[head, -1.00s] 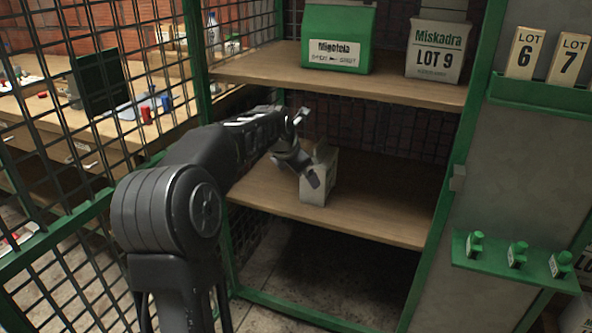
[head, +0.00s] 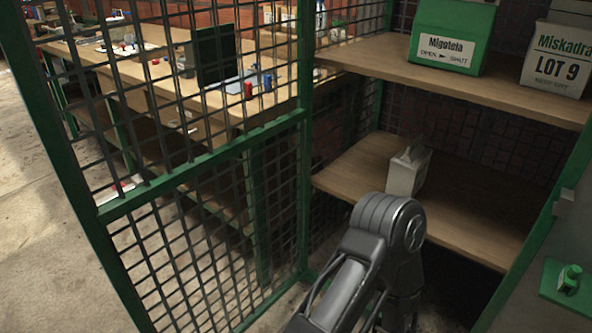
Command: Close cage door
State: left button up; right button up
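The cage door (head: 205,159) is a green-framed panel of dark wire mesh at the left of the head view. It stands open, angled out from the cage's left post toward me. The cage's front opening shows its shelves uncovered. A small grey catch (head: 564,201) sits on the right green post. One of my arms rises from the bottom centre, with its elbow in front of the lower shelf. I cannot tell which arm it is. Neither gripper shows in the head view.
A whitish box (head: 406,176) stands on the lower shelf (head: 480,212). A green Migotela box (head: 452,38) and a LOT 9 box (head: 556,62) stand on the upper shelf. A workbench (head: 150,95) is behind the door mesh. Floor at far left is clear.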

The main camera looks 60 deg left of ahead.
aim_at(211, 52)
jog(key=k, duration=0.4)
jog(key=k+j+u, duration=0.1)
jog(key=k+j, duration=1.05)
jog(key=j, duration=0.45)
jog(key=k+j, duration=0.1)
jog(key=j, duration=0.45)
jog(key=k+j, duration=0.1)
jog(key=j, duration=1.05)
jog(key=k+u, duration=0.05)
jog(key=k, duration=0.05)
